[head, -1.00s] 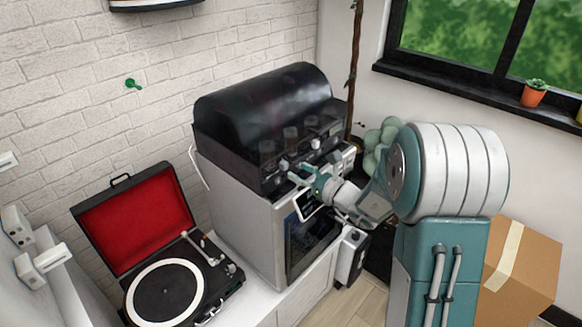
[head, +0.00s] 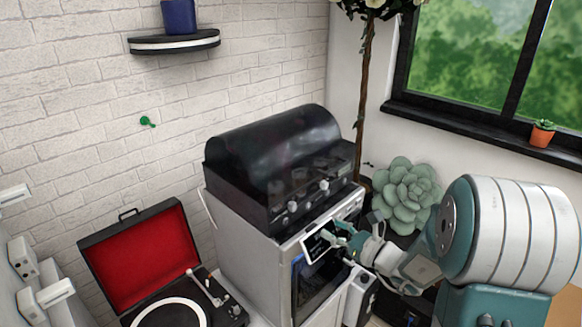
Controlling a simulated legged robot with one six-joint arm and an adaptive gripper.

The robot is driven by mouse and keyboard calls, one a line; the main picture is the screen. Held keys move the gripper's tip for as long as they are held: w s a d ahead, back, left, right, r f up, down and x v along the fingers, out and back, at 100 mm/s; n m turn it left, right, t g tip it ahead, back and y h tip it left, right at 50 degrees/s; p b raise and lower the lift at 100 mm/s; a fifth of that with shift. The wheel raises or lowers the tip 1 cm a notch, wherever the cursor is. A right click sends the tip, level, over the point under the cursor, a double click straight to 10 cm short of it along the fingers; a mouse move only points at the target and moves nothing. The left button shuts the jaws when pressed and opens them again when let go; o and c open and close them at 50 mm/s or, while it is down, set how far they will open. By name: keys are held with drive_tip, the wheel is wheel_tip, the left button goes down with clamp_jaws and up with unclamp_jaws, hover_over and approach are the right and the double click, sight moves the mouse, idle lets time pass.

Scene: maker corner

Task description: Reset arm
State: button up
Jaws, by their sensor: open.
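My arm reaches in from the right in the head view. My gripper (head: 338,237) is open in front of the upper front of the grey machine with a dark domed lid (head: 280,165). Its fingers overlap the small screen (head: 318,243) on the machine's front. I cannot tell whether they touch it. Nothing shows between the fingers.
An open record player (head: 150,262) with a red-lined lid stands left of the machine. A large succulent (head: 407,195) is behind my arm. A dark shelf (head: 174,42) with a blue pot is on the brick wall. A small potted plant (head: 542,133) sits on the window sill.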

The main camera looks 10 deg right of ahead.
drive_tip(key=s+a+r+n+g, duration=0.4)
drive_tip(key=s+a+n+g, duration=0.7)
drive_tip(key=s+a+n, duration=0.3)
drive_tip(key=s+d+r+n+t+h, duration=0.2)
drive_tip(key=s+d+n+h, duration=0.7)
drive_tip(key=n, duration=0.5)
drive_tip(key=s+r+h, duration=0.1)
drive_tip(key=s, duration=0.1)
drive_tip(key=shift+s+n+h, duration=0.3)
